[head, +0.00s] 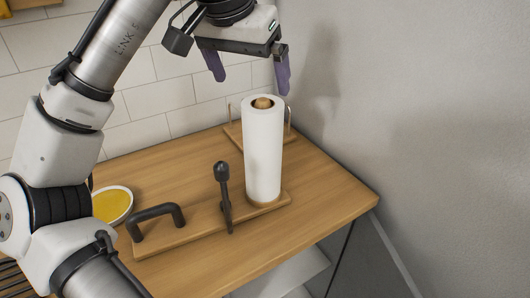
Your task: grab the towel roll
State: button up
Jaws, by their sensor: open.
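The towel roll (263,155) is a white paper cylinder standing upright near the right end of the wooden counter. A brown round core or post top shows at its upper end. It stands at the right end of a wooden board. My gripper (249,82) is above the roll, fingers pointing down and apart. Its two purple fingertips are clear of the roll, with nothing between them. The right fingertip appears just above the roll's top; the exact height gap cannot be told.
The wooden board (190,233) carries a dark bent handle (157,216) and a dark upright lever (224,190). A bowl with yellow contents (112,205) is at left. A wooden stand with wire ends (233,131) is behind the roll. Walls close the back and right.

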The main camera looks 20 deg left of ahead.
aim_at(259, 105)
jog(key=p+x, duration=0.1)
jog(key=x, duration=0.9)
jog(key=shift+w+d+f, duration=0.15)
jog(key=shift+w+f, duration=0.1)
jog(key=shift+f, duration=0.05)
jog(key=shift+c, duration=0.4)
jog(key=c, duration=1.3)
jog(key=shift+r+p, duration=0.1)
jog(key=shift+p, duration=0.25)
